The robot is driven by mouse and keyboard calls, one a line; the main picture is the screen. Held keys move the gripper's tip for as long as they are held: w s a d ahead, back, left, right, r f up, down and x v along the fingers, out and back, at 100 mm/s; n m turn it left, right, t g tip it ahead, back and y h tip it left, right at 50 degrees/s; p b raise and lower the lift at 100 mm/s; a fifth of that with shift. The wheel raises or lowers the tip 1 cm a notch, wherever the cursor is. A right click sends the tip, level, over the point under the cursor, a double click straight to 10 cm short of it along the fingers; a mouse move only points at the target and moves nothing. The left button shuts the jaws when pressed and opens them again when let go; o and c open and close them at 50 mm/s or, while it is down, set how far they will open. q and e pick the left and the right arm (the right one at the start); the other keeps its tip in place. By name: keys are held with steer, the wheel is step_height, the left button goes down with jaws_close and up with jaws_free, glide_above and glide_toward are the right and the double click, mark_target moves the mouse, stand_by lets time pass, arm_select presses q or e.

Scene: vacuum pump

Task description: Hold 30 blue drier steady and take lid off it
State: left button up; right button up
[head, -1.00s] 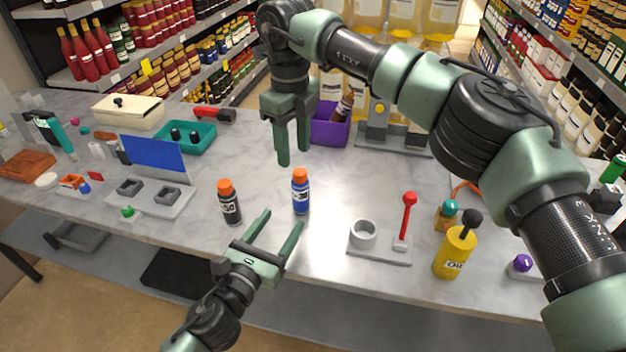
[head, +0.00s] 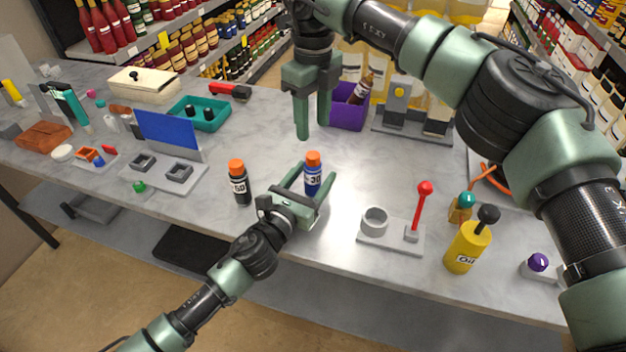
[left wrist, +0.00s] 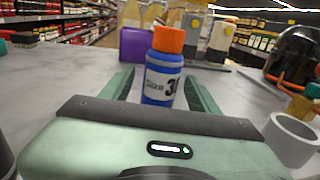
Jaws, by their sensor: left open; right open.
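The blue drier (head: 312,178), marked 30, is a small blue bottle with an orange lid (head: 313,158). It stands upright on the table. My left gripper (head: 315,176) is open around it, one finger on each side. The left wrist view shows the bottle (left wrist: 160,87) and its orange lid (left wrist: 168,40) between the spread fingers, with the left gripper (left wrist: 161,92) low on the bottle. Whether the fingers touch it cannot be told. My right gripper (head: 314,128) is open and empty, pointing down above and behind the bottle.
A dark bottle (head: 239,186) marked 50 with an orange lid stands just left of my left gripper. A grey fixture (head: 390,238) with a ring and red lever is to the right. A purple bin (head: 347,114) stands behind. The table's front edge is close.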

arm_select(q)
jaws_close()
stand_by(1.4)
